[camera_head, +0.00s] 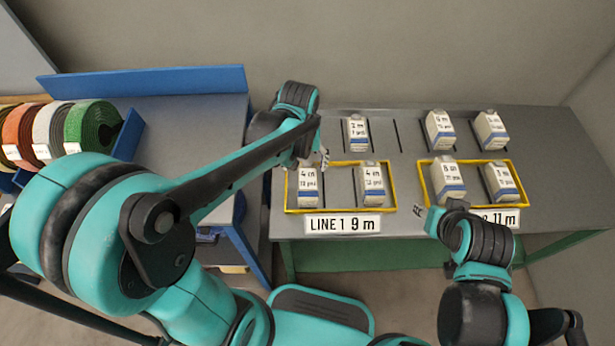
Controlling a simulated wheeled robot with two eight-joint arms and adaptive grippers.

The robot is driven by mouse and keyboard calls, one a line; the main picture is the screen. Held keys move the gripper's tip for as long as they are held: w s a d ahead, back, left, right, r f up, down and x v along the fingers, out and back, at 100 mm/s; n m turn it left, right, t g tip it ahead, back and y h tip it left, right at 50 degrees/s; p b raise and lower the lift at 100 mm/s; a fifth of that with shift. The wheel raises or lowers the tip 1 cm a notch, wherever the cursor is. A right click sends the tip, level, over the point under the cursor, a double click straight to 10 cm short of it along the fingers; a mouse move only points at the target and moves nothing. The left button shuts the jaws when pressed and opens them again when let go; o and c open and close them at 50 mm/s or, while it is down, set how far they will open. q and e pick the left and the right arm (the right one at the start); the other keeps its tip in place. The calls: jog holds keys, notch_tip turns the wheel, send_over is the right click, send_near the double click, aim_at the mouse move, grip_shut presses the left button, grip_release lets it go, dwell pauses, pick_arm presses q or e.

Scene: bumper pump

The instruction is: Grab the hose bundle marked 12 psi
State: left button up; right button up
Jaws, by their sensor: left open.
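White packs with blue bands and printed labels stand on the grey table (410,227). In the left yellow frame are a left pack (309,188) and a right pack (371,184), both marked 4 m. A small psi line is under each, too fine to read surely. Behind them stands another pack (357,134). I cannot tell which label reads 12 psi. My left gripper (322,160) is open and empty above the back edge of the left frame, between its two packs. My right gripper (419,210) is small and low, near the right frame; its jaws are unclear.
The right yellow frame (427,190) holds two packs, and two more stand behind it. A sign (342,224) reads LINE 1 9 m; my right arm partly covers another. Coloured hose coils (90,125) with white tags sit in a blue rack at left.

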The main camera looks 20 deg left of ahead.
aim_at(308, 180)
pick_arm(q)
jog(key=shift+w+d+f+g, duration=0.25)
jog(key=shift+w+g, duration=0.05)
jog(key=shift+w, duration=0.05)
jog(key=shift+d+f+p, duration=0.15)
jog(key=shift+f+p, duration=0.05)
jog(key=shift+p, duration=0.1)
jog(key=shift+d+f, duration=0.1)
jog(key=shift+f, duration=0.2)
notch_tip(308, 180, down, 3)
jog(key=shift+r+b, duration=0.1)
jog(key=shift+b, duration=0.6)
notch_tip(308, 180, down, 5)
jog(key=b, duration=0.2)
jog(key=shift+b, duration=0.35)
jog(key=shift+s+r, duration=0.1)
jog(key=c, duration=1.6)
